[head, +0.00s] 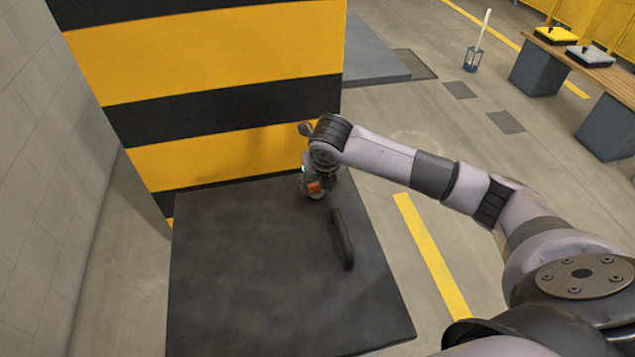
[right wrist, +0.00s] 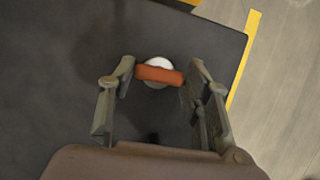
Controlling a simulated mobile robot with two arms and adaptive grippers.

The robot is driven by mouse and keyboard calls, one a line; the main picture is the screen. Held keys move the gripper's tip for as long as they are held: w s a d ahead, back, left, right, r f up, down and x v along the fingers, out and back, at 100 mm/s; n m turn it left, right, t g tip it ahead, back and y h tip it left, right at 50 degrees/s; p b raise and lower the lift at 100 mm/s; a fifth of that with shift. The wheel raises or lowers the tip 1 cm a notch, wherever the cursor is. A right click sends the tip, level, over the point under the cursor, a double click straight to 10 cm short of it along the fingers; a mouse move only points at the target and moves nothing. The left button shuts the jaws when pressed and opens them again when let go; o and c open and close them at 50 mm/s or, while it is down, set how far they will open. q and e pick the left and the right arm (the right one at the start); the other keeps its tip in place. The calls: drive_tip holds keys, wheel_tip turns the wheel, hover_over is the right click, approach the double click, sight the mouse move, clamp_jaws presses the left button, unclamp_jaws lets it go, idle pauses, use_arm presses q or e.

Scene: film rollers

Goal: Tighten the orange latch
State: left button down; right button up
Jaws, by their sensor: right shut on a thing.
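The orange latch (right wrist: 158,74) is a short orange bar over a round white base (right wrist: 158,62) on the dark panel. In the right wrist view it lies crosswise between the fingertips of my right gripper (right wrist: 160,78), which is shut on its two ends. In the head view the latch (head: 314,187) shows as a small orange patch under my right gripper (head: 315,190), near the far right corner of the panel. My left gripper is in neither view.
The dark panel (head: 250,290) fills the lower middle, with a black handle (head: 342,240) on its right part. A yellow and black striped wall (head: 210,55) rises behind it.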

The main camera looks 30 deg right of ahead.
idle(0.4)
drive_tip(key=o, duration=1.2)
drive_tip(key=shift+c, duration=0.2)
drive_tip(key=shift+r, duration=0.1)
drive_tip(key=v, duration=1.2)
drive_tip(key=shift+a, duration=0.1)
